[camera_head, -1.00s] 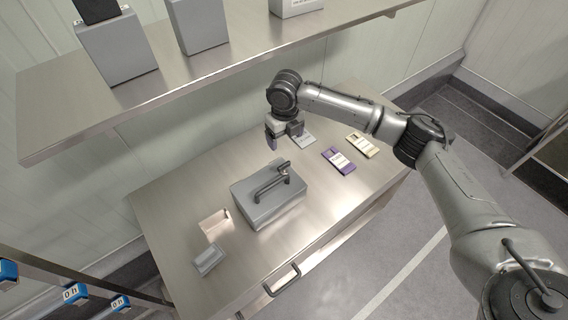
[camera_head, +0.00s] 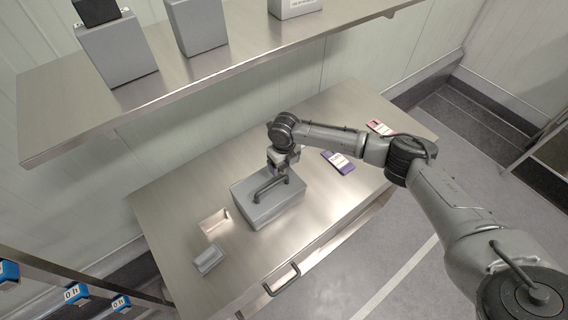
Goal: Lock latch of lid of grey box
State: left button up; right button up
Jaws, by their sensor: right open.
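The grey box (camera_head: 278,209) stands on the metal table with its lid (camera_head: 249,189) down. A dark handle (camera_head: 268,191) runs across the lid. The latch cannot be made out. My right gripper (camera_head: 279,168) is open at the box's back edge, just behind the handle, pointing down. Its fingertips are small and partly hidden, so I cannot tell whether they touch the box. My left gripper is not in view.
A purple card-like item (camera_head: 339,161) and a red one (camera_head: 380,127) lie to the right. A shelf (camera_head: 60,105) with grey boxes overhangs the back.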

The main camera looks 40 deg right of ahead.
jog(key=shift+f, duration=0.35)
jog(key=shift+c, duration=0.5)
